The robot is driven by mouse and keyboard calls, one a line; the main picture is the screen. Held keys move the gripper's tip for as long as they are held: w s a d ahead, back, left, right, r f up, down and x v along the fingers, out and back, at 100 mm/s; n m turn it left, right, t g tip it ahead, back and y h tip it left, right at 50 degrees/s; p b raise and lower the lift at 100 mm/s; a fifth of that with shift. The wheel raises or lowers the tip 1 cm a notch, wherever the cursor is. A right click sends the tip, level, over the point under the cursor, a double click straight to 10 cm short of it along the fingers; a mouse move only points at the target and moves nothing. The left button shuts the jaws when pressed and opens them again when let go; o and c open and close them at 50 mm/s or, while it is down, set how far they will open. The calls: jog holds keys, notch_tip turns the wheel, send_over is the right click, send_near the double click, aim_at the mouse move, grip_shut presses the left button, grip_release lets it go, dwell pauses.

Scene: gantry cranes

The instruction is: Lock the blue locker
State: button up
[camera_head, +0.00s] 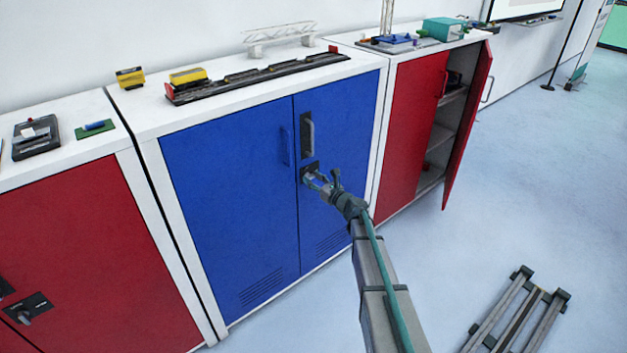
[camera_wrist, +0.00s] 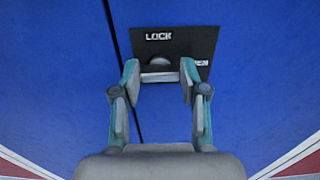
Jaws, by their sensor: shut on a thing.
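The blue locker (camera_head: 230,190) stands in the middle of the head view with both doors closed. Its right door carries a dark upright handle (camera_head: 308,135) and, below it, a small black lock plate (camera_head: 307,170). In the wrist view the black plate (camera_wrist: 190,45) reads LOCK at upper left and has a partly covered second word at lower right. A grey lock knob (camera_wrist: 159,76) sits between my fingertips, its bar about level. My gripper (camera_wrist: 159,70) is shut on the knob, one finger on each side. In the head view my gripper (camera_head: 318,182) covers the knob.
A red locker (camera_head: 90,240) stands left of the blue one. Another red locker (camera_head: 405,130) stands to the right, its right door (camera_head: 468,125) swung open. Train models (camera_head: 260,75) lie on top of the blue locker. A grey frame (camera_head: 518,310) is on the otherwise clear floor.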

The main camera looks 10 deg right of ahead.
jog(key=shift+f+n+b, duration=0.15)
jog(key=shift+n+b, duration=0.15)
jog(key=shift+b, duration=0.25)
jog(key=n+b, duration=0.8)
jog(key=b, duration=0.4)
jog(key=n+b, duration=0.9)
jog(key=b, duration=0.4)
jog(key=shift+s+a+f, duration=0.1)
jog(key=shift+a+f, duration=0.1)
jog(key=shift+r+n, duration=0.1)
jog(key=shift+n, duration=0.2)
jog(key=o, duration=1.1)
jog(key=shift+o, duration=0.2)
jog(key=shift+s, duration=0.1)
